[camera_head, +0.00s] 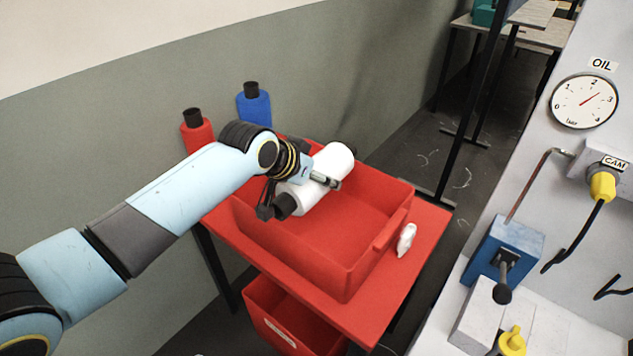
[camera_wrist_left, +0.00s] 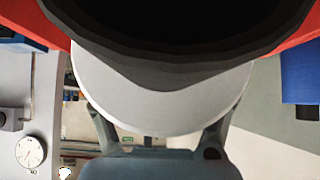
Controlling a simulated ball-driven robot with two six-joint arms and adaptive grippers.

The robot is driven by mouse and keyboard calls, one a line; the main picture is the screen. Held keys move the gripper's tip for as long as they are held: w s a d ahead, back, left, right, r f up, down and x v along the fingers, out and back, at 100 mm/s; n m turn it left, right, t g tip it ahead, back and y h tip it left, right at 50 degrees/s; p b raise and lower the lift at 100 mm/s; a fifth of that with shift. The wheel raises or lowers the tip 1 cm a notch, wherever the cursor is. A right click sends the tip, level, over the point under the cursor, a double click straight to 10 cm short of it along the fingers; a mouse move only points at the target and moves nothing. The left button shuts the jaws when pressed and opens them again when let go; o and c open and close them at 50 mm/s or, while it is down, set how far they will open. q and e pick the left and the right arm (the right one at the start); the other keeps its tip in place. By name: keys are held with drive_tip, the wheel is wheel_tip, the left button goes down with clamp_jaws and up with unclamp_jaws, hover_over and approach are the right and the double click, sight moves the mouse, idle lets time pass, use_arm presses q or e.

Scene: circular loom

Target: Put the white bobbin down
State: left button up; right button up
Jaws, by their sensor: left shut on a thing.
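The white bobbin (camera_head: 331,167) lies tilted on its side, its black core end (camera_head: 285,206) toward the lower left. My left gripper (camera_head: 297,191) is shut on it over the back left part of a red tray (camera_head: 292,257). I cannot tell whether the bobbin touches the tray. In the left wrist view the white bobbin (camera_wrist_left: 165,108) fills the middle, with gripper fingers at both sides and a large black round part above it. My right gripper is in neither view.
The tray stands on a red table (camera_head: 428,238). A red bobbin (camera_head: 197,136) and a blue bobbin (camera_head: 255,107) stand behind. A small white object (camera_head: 406,239) is beside the tray. A red bin (camera_head: 268,312) is below. A machine with a gauge (camera_head: 584,101) stands right.

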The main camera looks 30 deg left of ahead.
use_arm(q)
wheel_tip(320, 180, down, 2)
drive_tip(key=shift+f, duration=0.1)
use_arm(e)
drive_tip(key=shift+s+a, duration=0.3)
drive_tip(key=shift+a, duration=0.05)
use_arm(q)
drive_tip(key=shift+f, duration=0.1)
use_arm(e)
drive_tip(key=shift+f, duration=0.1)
